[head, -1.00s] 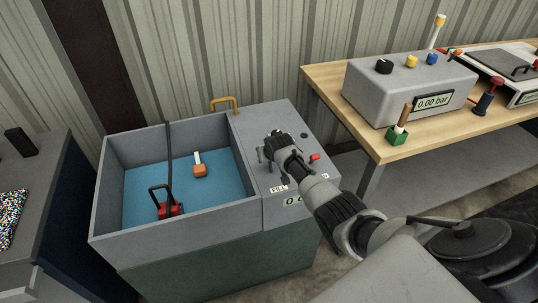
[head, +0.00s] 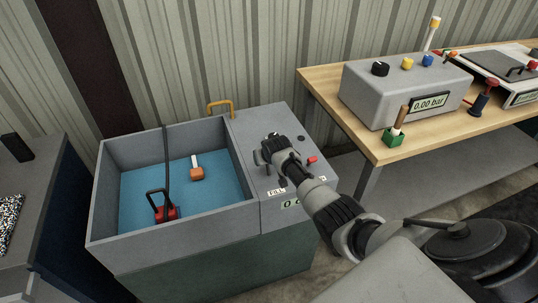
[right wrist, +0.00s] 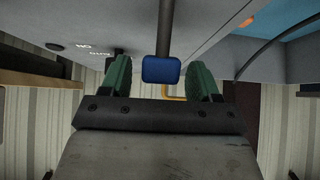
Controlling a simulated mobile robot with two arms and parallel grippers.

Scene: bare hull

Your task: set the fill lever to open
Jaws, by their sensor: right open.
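The grey tank's control panel (head: 255,133) bears a FILL label (head: 276,191). My right gripper (head: 264,152) is over this panel, behind the label in the head view. In the right wrist view, a blue knob (right wrist: 161,69) on a dark rod (right wrist: 164,28) stands between the green fingertips of my right gripper (right wrist: 162,78). The fingers are apart, with a gap visible on both sides of the knob. The knob looks like the fill lever's handle; my gripper hides it in the head view. My left gripper is out of view.
A red knob (head: 312,160) sits on the panel just right of my gripper. The open tank with blue water (head: 135,190) is to the left. A yellow pipe (head: 221,103) rises behind the panel. A wooden bench (head: 330,83) with a gauge box (head: 390,98) stands right.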

